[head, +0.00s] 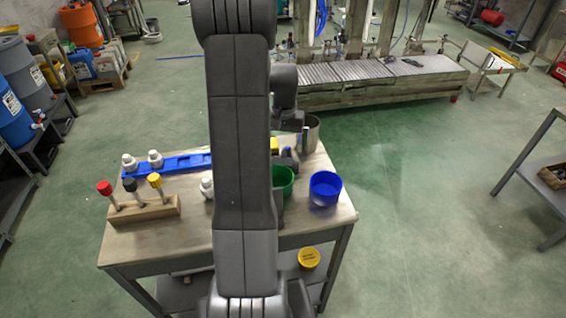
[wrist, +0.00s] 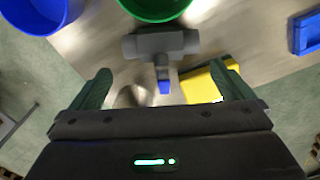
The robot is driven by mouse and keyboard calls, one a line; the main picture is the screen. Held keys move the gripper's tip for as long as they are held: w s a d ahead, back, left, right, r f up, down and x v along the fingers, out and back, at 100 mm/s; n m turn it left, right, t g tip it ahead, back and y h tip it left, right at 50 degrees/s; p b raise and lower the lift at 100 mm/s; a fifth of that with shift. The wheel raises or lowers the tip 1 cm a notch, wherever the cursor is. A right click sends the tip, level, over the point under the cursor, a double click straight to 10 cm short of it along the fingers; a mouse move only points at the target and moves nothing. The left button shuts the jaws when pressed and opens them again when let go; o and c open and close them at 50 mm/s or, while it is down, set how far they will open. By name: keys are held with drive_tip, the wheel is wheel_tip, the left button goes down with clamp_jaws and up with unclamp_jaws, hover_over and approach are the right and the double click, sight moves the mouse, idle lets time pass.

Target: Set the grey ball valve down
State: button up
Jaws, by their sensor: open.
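The grey ball valve (wrist: 178,42) shows in the wrist view as a tee-shaped body with a blue tip (wrist: 164,87) on its stem. It appears to rest on the tabletop beside the green bowl (wrist: 155,8). My gripper (wrist: 163,86) is open, its two dark fingers wide apart. The stem points into the space between them, and neither finger touches the valve. In the head view my arm hides most of this area. A small grey shape beside the green bowl (head: 284,181) may be the valve.
A blue bowl (head: 325,188) stands right of the green one, and a steel pot (head: 309,134) behind. A yellow object (wrist: 204,86) lies near the right finger. A blue rack (head: 183,163) with white fittings and a wooden block (head: 146,211) with coloured-topped pieces occupy the table's left.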

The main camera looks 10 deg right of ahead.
sight(283, 157)
drive_tip(key=shift+s+a+f+p, duration=0.1)
drive_tip(key=shift+f+p, duration=0.35)
drive_tip(key=shift+f, duration=1.5)
drive_tip(key=shift+a+f+p, duration=0.1)
drive_tip(key=shift+f+p, duration=0.35)
drive_tip(key=shift+f, duration=1.45)
drive_tip(key=shift+c, duration=0.4)
drive_tip(key=shift+r, duration=0.1)
drive_tip(key=c, duration=0.8)
